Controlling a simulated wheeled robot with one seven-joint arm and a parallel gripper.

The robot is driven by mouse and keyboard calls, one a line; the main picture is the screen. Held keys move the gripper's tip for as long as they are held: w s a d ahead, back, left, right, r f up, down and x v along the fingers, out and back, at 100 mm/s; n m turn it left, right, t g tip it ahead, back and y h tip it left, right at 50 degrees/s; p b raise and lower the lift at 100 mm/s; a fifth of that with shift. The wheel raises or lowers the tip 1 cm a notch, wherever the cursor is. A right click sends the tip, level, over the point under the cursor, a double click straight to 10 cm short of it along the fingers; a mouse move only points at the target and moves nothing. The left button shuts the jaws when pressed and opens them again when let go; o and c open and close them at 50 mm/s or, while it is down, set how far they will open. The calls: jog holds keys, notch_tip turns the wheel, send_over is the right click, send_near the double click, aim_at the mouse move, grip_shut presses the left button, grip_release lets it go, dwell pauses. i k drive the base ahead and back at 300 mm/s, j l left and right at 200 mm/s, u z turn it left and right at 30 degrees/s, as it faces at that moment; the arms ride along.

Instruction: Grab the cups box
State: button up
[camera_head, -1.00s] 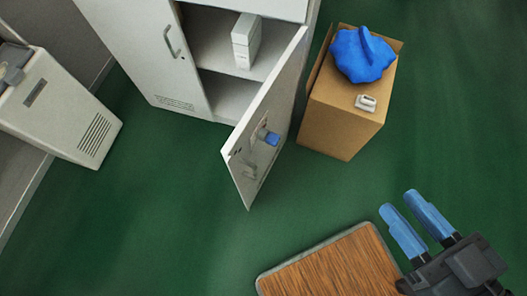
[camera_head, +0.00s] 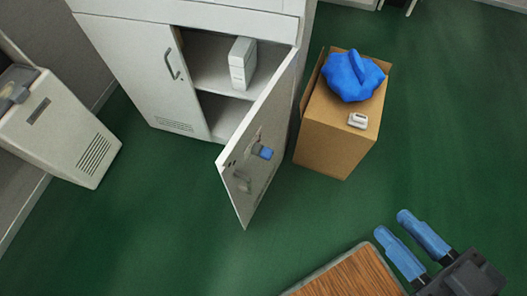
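A white box (camera_head: 242,64) stands upright on the upper shelf inside the white cabinet (camera_head: 140,62); it may be the cups box, but I cannot read any label. The cabinet's right door (camera_head: 258,165) stands open, swung out toward me. A brown cardboard box (camera_head: 335,137) stands on the floor to the right of the door. My gripper (camera_head: 412,243) is at the lower right with two blue fingers apart and nothing between them. It is well away from the cabinet and both boxes.
A grey-white machine (camera_head: 60,130) stands at left. Green floor (camera_head: 180,215) is clear in the middle.

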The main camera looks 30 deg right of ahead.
aim_at(242, 57)
jog(key=i+j+z, duration=0.1)
jog(key=j, duration=0.3)
jog(key=i+j+z, duration=0.15)
jog(key=j, duration=0.25)
jog(key=i+j+z, duration=0.1)
jog(key=j, duration=0.3)
jog(key=i+j+z, duration=0.25)
jog(key=j+z, duration=0.25)
jog(key=j, duration=0.35)
jog(key=i+j+z, duration=0.1)
jog(key=j+z, duration=0.35)
jog(key=j, duration=0.45)
jog(key=j+z, duration=0.5)
jog(key=j, duration=0.45)
jog(key=j+z, duration=0.3)
jog(key=j, duration=0.85)
